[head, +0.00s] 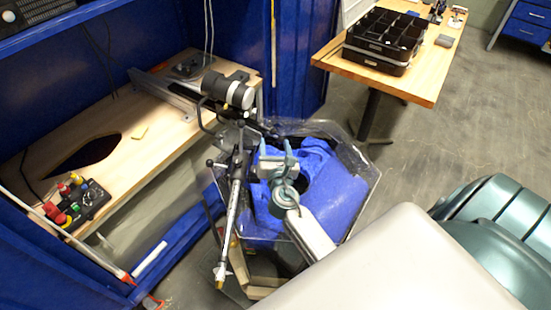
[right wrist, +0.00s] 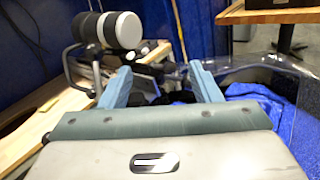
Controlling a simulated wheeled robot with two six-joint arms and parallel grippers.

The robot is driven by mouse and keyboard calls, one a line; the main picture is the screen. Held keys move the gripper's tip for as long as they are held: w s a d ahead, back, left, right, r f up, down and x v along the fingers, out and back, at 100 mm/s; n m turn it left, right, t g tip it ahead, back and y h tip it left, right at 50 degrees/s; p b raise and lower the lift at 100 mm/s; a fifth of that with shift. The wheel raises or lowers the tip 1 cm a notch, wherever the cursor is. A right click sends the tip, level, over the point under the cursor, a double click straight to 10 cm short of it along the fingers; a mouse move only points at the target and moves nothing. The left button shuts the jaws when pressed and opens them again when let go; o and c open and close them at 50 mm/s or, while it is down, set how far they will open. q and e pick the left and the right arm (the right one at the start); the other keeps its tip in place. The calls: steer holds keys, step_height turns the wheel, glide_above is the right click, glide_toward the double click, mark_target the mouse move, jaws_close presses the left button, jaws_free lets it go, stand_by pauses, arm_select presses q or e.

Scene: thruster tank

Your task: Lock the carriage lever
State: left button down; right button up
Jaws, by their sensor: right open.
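Small black-knobbed handles (head: 211,163) sit at the upper end of a silver post on the left of the tank. I cannot tell which one is the carriage lever. My right gripper (head: 277,147) is open and empty above the tank, to the right of the post. Its two blue-grey fingers (right wrist: 160,76) point toward the carriage, apart from it.
The wooden bench (head: 150,110) at left holds a control box with coloured knobs (head: 78,200). A wooden table (head: 425,88) with a black divided tray (head: 385,38) stands at back right. The floor between tank and table is clear.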

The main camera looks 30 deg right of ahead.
steer(key=v, duration=0.4)
steer(key=shift+s+a+r, duration=0.15)
steer(key=shift+a+r, duration=0.1)
